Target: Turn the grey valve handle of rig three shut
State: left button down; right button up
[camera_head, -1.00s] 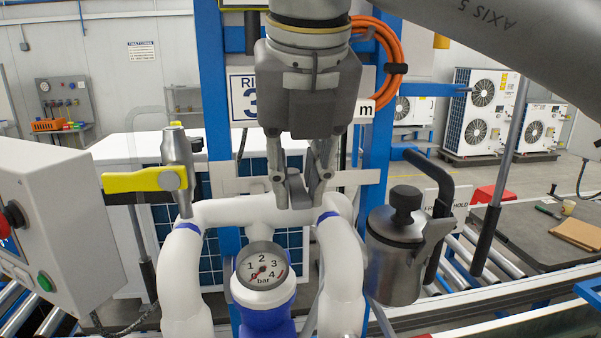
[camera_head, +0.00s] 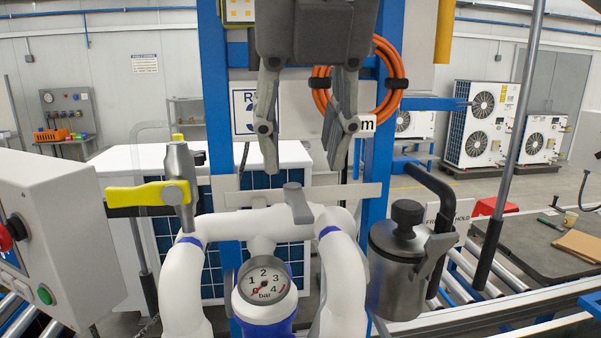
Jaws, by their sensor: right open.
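The sign of rig three (camera_head: 243,112) is partly covered by my right gripper. The grey valve handle (camera_head: 298,205) sits on top of the white horizontal pipe (camera_head: 225,226), right of its middle. It points toward me, crosswise to the pipe. My right gripper (camera_head: 305,160) is open and empty above the handle, with its fingers spread wide and apart from it. My left gripper is not in view.
A yellow-handled valve (camera_head: 150,193) stands left of the pipe. A pressure gauge (camera_head: 264,284) is below the pipe. A grey metal canister (camera_head: 402,262) with a black handle hangs at right. A white control box (camera_head: 62,240) stands at left.

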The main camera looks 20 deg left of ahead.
jog(key=shift+v, duration=2.4)
